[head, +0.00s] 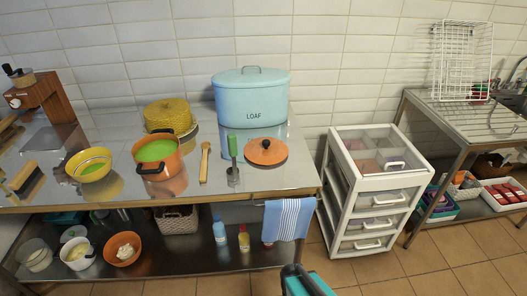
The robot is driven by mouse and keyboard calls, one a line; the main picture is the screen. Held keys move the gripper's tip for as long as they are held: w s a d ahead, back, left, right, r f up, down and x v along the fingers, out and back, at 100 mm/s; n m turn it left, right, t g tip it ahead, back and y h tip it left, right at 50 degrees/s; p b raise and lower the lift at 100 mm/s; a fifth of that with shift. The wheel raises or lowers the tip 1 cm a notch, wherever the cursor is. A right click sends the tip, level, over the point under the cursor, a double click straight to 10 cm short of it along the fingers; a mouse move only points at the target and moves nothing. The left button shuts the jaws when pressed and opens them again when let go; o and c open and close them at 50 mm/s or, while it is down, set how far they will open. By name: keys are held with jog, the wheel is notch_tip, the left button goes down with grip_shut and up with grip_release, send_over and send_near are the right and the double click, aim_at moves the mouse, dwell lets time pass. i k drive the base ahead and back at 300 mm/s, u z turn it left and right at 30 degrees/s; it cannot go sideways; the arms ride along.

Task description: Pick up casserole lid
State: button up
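The casserole lid (266,151) is a round orange lid with a dark knob. It lies flat, knob up, near the right end of the steel counter (215,187). The orange casserole (158,168) stands open further left, with green contents and dark handles. A green-handled masher (233,160) stands just left of the lid, and a wooden spoon or pin (204,163) lies further left.
A blue LOAF bin (250,100) stands behind the lid. A yellow cake cover (168,114) and yellow bowl (92,164) are on the counter's left half. A striped towel (287,219) hangs at its front. A white drawer unit (374,190) stands right of the counter.

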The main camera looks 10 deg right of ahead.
aim_at(261, 150)
jog(key=u, duration=0.05)
jog(key=k, duration=1.5)
jog(key=u, duration=1.1)
jog(key=i, duration=1)
jog(key=z, duration=0.05)
